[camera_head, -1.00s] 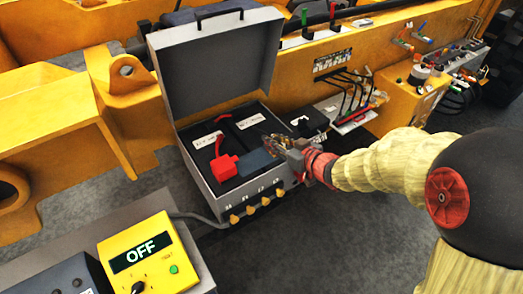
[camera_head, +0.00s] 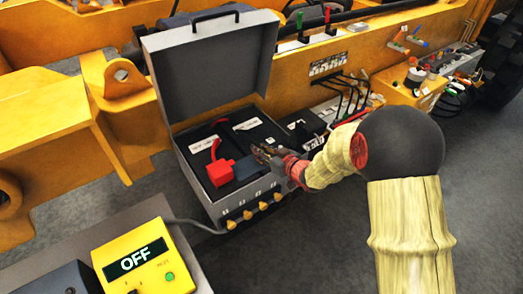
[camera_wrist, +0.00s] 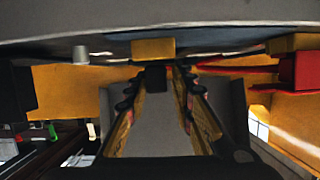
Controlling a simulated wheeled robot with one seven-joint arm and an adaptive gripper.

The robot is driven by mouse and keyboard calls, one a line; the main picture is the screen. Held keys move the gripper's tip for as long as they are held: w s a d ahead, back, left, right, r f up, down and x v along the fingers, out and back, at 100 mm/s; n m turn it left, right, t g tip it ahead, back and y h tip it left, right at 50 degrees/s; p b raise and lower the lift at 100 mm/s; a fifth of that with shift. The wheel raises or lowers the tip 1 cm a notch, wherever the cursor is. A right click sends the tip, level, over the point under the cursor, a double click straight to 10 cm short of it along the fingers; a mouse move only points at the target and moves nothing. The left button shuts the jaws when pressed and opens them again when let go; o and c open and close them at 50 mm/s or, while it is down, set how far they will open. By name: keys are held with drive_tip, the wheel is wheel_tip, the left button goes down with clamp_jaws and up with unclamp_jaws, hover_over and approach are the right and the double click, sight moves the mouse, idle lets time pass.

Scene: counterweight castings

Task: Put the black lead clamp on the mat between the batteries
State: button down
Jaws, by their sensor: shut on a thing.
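My gripper (camera_head: 262,154) is over the right part of the open grey case (camera_head: 246,208). In the wrist view its two fingers (camera_wrist: 155,80) close on a small black piece, the black lead clamp (camera_wrist: 155,74). In the head view the clamp is too small and dark to make out against the case. A blue-grey patch (camera_head: 247,169), possibly the mat, lies inside the case beside a red block (camera_head: 220,173) with a red lead. Two dark batteries with white labels (camera_head: 203,145) (camera_head: 246,124) sit behind. I cannot tell whether the clamp touches anything below.
The case lid (camera_head: 210,65) stands open behind. A yellow meter reading OFF (camera_head: 145,258) is at the lower left. A black box (camera_head: 303,122) stands right of the case, near the yellow frame (camera_head: 385,50). Floor at right is clear.

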drive_tip(key=shift+f, duration=0.1)
drive_tip(key=c, duration=1.5)
unclamp_jaws()
drive_tip(key=shift+c, duration=0.2)
drive_tip(key=shift+s+d+r, duration=0.1)
drive_tip(key=shift+d+r, duration=0.05)
drive_tip(key=shift+r, duration=0.2)
drive_tip(key=v, duration=1.1)
drive_tip(key=shift+s+d+p, duration=0.2)
drive_tip(key=shift+s+p, duration=0.05)
drive_tip(key=shift+p, duration=0.15)
